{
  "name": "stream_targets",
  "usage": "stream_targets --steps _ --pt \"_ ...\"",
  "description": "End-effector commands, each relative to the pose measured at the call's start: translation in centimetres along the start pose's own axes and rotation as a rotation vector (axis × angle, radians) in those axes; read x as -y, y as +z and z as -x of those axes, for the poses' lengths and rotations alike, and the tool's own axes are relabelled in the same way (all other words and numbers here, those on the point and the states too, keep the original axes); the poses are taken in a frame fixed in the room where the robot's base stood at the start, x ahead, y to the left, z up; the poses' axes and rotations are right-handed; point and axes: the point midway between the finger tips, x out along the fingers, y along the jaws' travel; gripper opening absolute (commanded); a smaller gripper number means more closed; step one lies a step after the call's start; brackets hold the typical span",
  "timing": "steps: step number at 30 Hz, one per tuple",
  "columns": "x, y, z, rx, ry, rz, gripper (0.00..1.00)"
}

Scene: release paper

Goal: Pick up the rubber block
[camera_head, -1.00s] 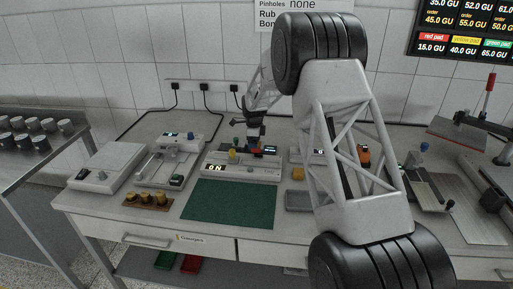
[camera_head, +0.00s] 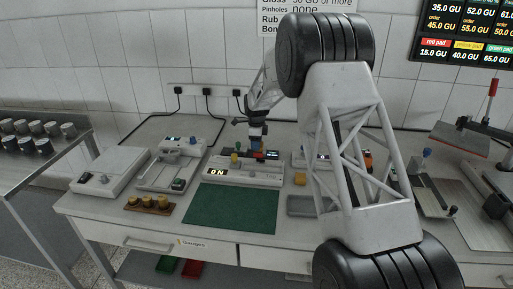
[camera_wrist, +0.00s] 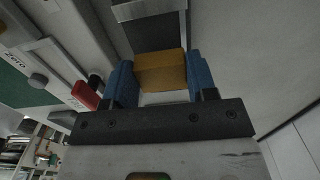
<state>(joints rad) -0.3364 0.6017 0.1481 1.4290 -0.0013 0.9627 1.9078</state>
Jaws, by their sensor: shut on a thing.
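My gripper (camera_head: 257,146) is over the back of the white instrument with the "ON" display in the head view, its tips close to the instrument's top. In the wrist view, a yellow-brown block (camera_wrist: 162,70), which looks like the rubber block, sits between the two blue fingers of my gripper (camera_wrist: 163,84). The fingers touch its sides and are shut on it. A dark slab with a pale metal edge shows just beyond the block; whether they touch I cannot tell. In the head view the held block is too small to make out.
The white instrument (camera_head: 220,172) carries a yellow knob and a red part. A green mat (camera_head: 232,207) lies in front, clear. An orange-yellow block (camera_head: 299,179) stands near a grey tray (camera_head: 300,205). Brass weights (camera_head: 148,204) stand at the left. My arm hides part of the right side.

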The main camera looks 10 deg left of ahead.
Motion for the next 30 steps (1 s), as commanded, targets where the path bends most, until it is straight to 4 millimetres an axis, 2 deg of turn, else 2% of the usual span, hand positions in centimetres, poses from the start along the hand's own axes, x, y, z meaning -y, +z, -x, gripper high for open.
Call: stream_targets --steps 6,15,30 --pt "0.1 0.0 3.5 0.002 -0.003 0.000 0.25" --pt "0.0 0.0 6.9 0.001 0.000 0.000 0.25" --pt "0.0 0.0 7.5 0.001 0.000 0.001 0.25"
